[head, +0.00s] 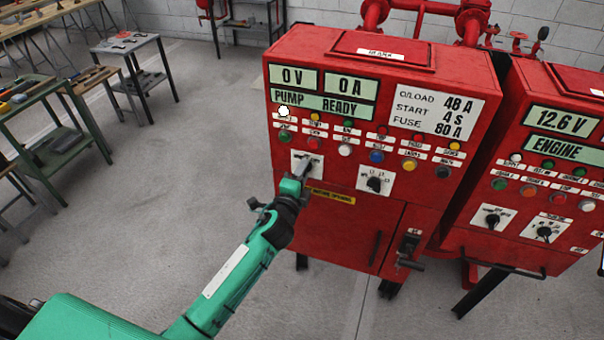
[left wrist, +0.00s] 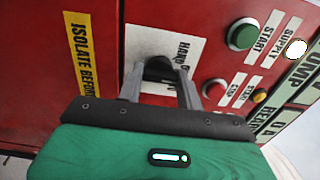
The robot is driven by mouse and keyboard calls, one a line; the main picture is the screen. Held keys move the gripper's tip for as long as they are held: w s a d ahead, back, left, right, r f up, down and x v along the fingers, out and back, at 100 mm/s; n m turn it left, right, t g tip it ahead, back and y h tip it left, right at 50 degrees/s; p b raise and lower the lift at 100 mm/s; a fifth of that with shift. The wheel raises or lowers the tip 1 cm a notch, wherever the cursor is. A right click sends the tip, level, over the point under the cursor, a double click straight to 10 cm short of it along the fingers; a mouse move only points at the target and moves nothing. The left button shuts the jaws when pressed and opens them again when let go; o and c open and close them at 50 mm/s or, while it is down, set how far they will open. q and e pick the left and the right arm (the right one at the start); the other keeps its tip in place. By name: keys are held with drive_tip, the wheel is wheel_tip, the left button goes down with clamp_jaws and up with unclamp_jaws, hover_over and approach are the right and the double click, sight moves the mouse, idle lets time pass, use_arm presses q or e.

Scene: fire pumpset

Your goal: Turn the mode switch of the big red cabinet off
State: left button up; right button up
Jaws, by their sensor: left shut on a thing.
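The big red cabinet (head: 335,225) stands in the middle of the head view, with "PUMP READY" on its display. Its mode switch is a black knob on a white plate (head: 298,158) at the lower left of the panel. In the left wrist view the knob (left wrist: 158,68) sits on a white plate lettered "HAND". My left gripper (head: 307,170) is at this plate, its two fingers on either side of the knob and shut on it. The fingers hide much of the knob, so I cannot tell its exact setting. My right gripper is not in view.
A second black rotary switch (head: 375,183) sits just right, below coloured buttons. A green button (left wrist: 242,34) is near my fingers in the left wrist view. A second red cabinet (head: 560,150) stands close on the right. Workbenches (head: 125,45) stand left; the floor between is clear.

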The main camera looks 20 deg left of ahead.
use_arm(q)
drive_tip(key=o, duration=1)
drive_tip(key=shift+s, duration=0.1)
drive_tip(key=shift+s+a+b, duration=0.2)
drive_tip(key=shift+s+b, duration=1.9)
drive_tip(key=shift+s, duration=4.75)
drive_tip(key=shift+f, duration=0.15)
